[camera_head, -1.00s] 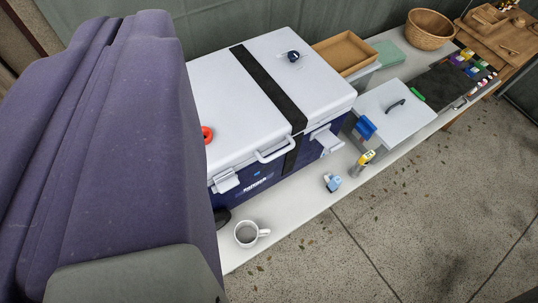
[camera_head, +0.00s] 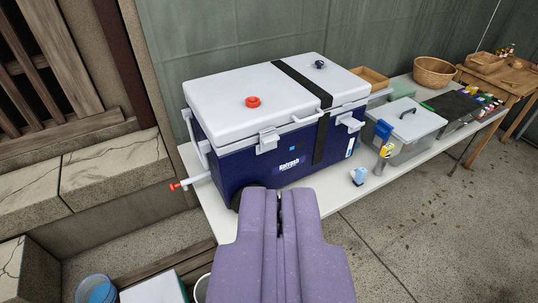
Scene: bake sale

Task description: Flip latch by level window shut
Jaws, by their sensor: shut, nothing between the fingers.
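A dark blue cooler (camera_head: 240,162) with a white lid (camera_head: 225,105) stands on the white table. Two white latches show on its front. The right latch (camera_head: 350,121) sticks outward from the lid edge, and a small pale blue-and-white strip, perhaps the level window (camera_head: 350,147), is just below it. The left latch (camera_head: 268,140) hangs closer to the front wall. My purple gripper (camera_head: 282,195) is shut and empty, in front of the cooler and below and left of the right latch. Contact with the cooler cannot be told.
The white table (camera_head: 372,188) carries a small blue-and-white item (camera_head: 358,176), a yellow-topped tool (camera_head: 384,153) and a grey lidded box (camera_head: 405,125) right of the cooler. A red-handled spigot (camera_head: 188,182) juts out left. The paved floor (camera_head: 450,220) in front is open.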

